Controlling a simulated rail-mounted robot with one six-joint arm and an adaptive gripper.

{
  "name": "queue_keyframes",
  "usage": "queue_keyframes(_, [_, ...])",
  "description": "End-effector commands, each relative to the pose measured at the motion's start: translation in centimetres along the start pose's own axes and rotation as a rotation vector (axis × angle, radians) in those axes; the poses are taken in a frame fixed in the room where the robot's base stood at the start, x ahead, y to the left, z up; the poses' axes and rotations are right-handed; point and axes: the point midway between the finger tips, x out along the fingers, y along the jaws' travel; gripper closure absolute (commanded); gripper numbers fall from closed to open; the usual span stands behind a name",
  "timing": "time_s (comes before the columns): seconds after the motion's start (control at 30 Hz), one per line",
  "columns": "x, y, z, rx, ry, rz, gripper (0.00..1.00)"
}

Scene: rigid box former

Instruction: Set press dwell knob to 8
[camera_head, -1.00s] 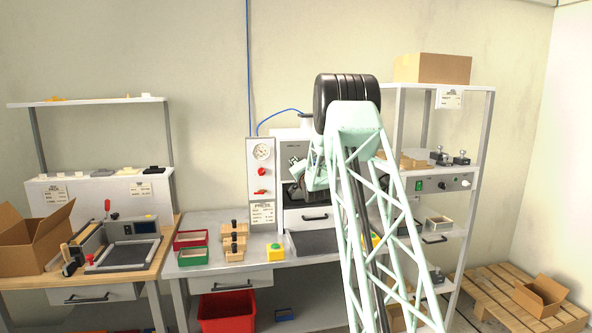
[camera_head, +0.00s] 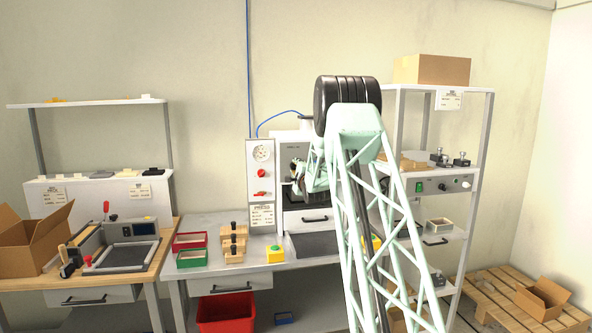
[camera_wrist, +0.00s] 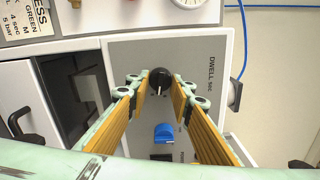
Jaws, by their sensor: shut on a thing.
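The press (camera_head: 296,150) stands at the back of the middle bench, partly hidden by my arm. In the wrist view its grey panel (camera_wrist: 130,58) carries a "DWELL sec" label (camera_wrist: 211,75) and a black knob (camera_wrist: 161,82) with a white pointer line. My gripper (camera_wrist: 161,80) is shut on the black knob, with one fingertip on each side of it. The scale marks around the knob are too small or covered to read. A blue knob (camera_wrist: 164,133) sits on the same panel, between the yellow-padded fingers and apart from them.
A gauge panel (camera_head: 261,185) with a red knob stands left of the press. Red and green trays (camera_head: 191,240), wooden fixtures and a yellow button box (camera_head: 275,253) are on the bench. A shelf rack (camera_head: 483,150) stands at the right, close to my arm.

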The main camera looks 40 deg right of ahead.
Motion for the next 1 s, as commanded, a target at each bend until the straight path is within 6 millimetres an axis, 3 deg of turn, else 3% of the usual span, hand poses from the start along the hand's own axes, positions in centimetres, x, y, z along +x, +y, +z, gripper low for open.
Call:
queue_keyframes(0.5, [0.02,0.04,0.04,0.305,0.000,-0.001,0.90])
queue_keyframes(1.0, [0.02,0.04,0.04,0.356,0.000,-0.001,0.90])
